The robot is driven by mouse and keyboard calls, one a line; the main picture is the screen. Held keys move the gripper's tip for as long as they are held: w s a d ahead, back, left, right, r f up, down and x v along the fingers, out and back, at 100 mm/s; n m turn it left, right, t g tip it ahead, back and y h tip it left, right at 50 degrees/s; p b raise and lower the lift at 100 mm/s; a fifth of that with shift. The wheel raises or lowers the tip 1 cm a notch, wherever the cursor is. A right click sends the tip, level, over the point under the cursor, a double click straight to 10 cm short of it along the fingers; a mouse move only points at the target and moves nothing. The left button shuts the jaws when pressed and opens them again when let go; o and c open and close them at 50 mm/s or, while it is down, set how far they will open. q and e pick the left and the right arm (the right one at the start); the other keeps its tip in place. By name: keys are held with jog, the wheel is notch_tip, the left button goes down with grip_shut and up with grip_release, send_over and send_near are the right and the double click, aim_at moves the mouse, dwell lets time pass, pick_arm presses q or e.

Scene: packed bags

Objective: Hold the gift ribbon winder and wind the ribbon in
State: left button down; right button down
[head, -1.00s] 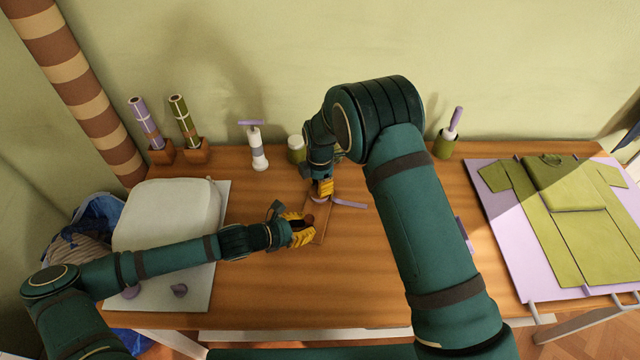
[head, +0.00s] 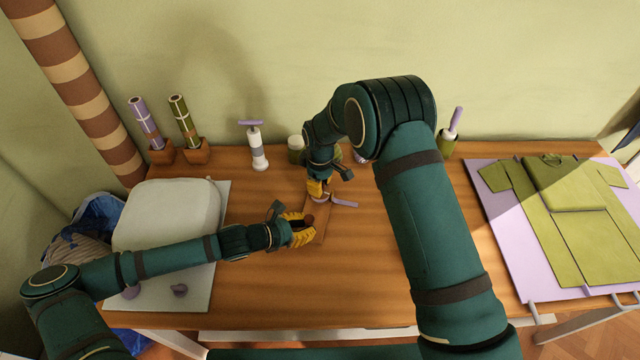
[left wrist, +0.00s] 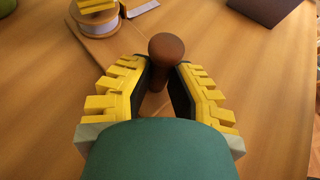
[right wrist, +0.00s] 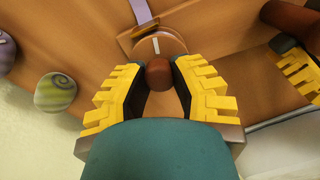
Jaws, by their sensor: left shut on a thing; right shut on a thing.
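The ribbon winder has a flat wooden base (head: 323,226) on the table, with a pale spool (left wrist: 97,24) at its far end. A lilac ribbon (head: 346,204) trails from the spool to the right across the table. My left gripper (head: 303,229) is shut on the winder's brown round-topped handle (left wrist: 166,47), at the near end of the base. My right gripper (head: 317,189) is above the spool, shut on a small brown crank knob (right wrist: 158,75). Its fingers hide part of the spool in the head view.
A white rounded bag (head: 165,215) on a pale mat stands left. A pump bottle (head: 257,150) and a green jar (head: 296,150) stand behind. A folded green shirt (head: 565,185) lies on a lilac board at right. The front middle table is clear.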

jog(key=m, duration=0.4)
jog(key=shift+s+f+m, duration=0.1)
jog(key=shift+m, duration=0.2)
jog(key=m, duration=0.3)
jog(key=shift+m, duration=0.4)
jog(key=m, duration=1.2)
jog(key=shift+m, duration=0.3)
jog(key=m, duration=0.3)
jog(key=shift+a+m, duration=0.1)
jog(key=shift+m, duration=0.2)
jog(key=m, duration=0.4)
jog(key=shift+s+f+m, duration=0.1)
jog(key=shift+m, duration=1.9)
